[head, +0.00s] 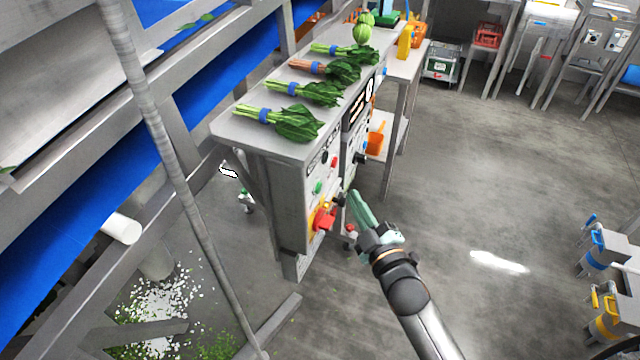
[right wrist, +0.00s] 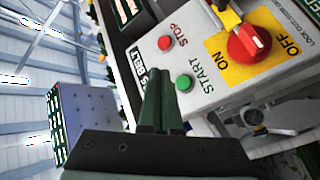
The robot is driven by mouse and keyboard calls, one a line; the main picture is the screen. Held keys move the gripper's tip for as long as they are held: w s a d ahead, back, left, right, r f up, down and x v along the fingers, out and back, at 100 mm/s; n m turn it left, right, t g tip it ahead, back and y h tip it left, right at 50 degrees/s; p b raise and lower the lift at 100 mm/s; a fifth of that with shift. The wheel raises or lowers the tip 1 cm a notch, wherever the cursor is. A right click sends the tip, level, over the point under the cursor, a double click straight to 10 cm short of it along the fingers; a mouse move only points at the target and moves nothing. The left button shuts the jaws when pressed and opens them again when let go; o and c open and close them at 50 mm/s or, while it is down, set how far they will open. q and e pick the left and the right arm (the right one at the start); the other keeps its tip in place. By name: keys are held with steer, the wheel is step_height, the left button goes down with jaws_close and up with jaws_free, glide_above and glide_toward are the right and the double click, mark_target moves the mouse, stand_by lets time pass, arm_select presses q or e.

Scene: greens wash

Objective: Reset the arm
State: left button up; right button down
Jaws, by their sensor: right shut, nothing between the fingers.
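My right gripper (head: 358,208) is shut and empty in front of the control panel (head: 322,195) on the side of the steel stand. In the right wrist view its closed green fingers (right wrist: 158,98) point toward the panel, beside the green START button (right wrist: 184,83). The red STOP button (right wrist: 165,43) sits above it. A red rotary switch (right wrist: 248,43) on a yellow plate marked ON and OFF is to the right. It also shows in the head view (head: 324,218). I cannot tell whether the fingertips touch the panel. My left gripper is not in view.
Several bunches of leafy greens (head: 292,123) with blue bands lie on the steel table top (head: 235,128) above the panel. A blue conveyor belt (head: 170,100) runs along the left behind metal posts. The floor (head: 470,175) to the right is open.

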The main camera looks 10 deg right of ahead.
stand_by(0.7)
steer(key=s+f+m+g+h+p, duration=0.1)
steer(key=s+f+m+g, duration=0.8)
steer(key=s+f, duration=1.1)
steer(key=s, duration=0.3)
steer(key=shift+s+d+m, duration=0.3)
steer(key=shift+s+m, duration=0.1)
steer(key=shift+d, duration=0.1)
